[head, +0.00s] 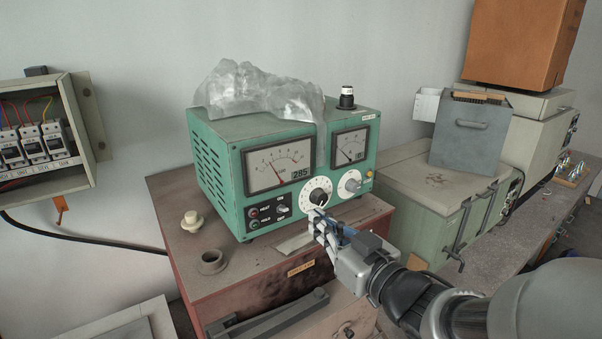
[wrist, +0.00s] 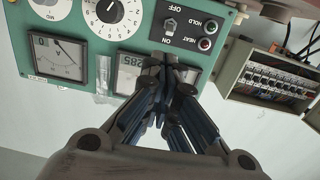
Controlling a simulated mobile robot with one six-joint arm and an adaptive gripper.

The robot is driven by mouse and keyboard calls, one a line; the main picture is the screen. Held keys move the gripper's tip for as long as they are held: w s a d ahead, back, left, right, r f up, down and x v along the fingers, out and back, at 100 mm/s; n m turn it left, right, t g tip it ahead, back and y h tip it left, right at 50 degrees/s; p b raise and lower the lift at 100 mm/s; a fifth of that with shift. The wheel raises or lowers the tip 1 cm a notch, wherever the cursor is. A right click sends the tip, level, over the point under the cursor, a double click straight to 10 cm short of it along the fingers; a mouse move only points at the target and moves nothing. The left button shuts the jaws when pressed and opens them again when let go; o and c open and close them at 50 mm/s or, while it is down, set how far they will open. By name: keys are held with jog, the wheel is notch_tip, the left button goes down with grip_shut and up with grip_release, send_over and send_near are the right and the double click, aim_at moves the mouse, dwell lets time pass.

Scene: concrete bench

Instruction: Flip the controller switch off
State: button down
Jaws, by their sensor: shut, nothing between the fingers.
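The controller is a green box (head: 220,190) with two needle meters, a lit display reading 285 and white dials. Its switch (head: 283,208) sits low on the front panel, beside two round HOLD and HEAT buttons. My gripper (head: 318,217) is in front of the panel, right of the switch and overlapping the lower dial edge.
Crumpled clear plastic (head: 255,92) drapes over the controller's top and down its front. The box stands on a reddish-brown cabinet (head: 235,272) with a white knob (head: 192,221) and a ring (head: 212,262). An open breaker box (head: 45,140) hangs left. Green equipment (head: 405,185) stands right.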

aim_at(283, 209)
jog(key=shift+s+a+r+y, duration=0.15)
jog(key=shift+a+r+y, duration=0.05)
jog(key=shift+a+y, duration=0.1)
jog(key=x, duration=1)
jog(key=shift+p, duration=0.3)
jog(key=shift+f+b, duration=0.15)
jog(key=shift+b, duration=0.2)
jog(key=shift+f+b, duration=0.1)
jog(key=shift+b, duration=0.3)
jog(key=shift+s+b, duration=0.1)
jog(key=shift+b, duration=0.35)
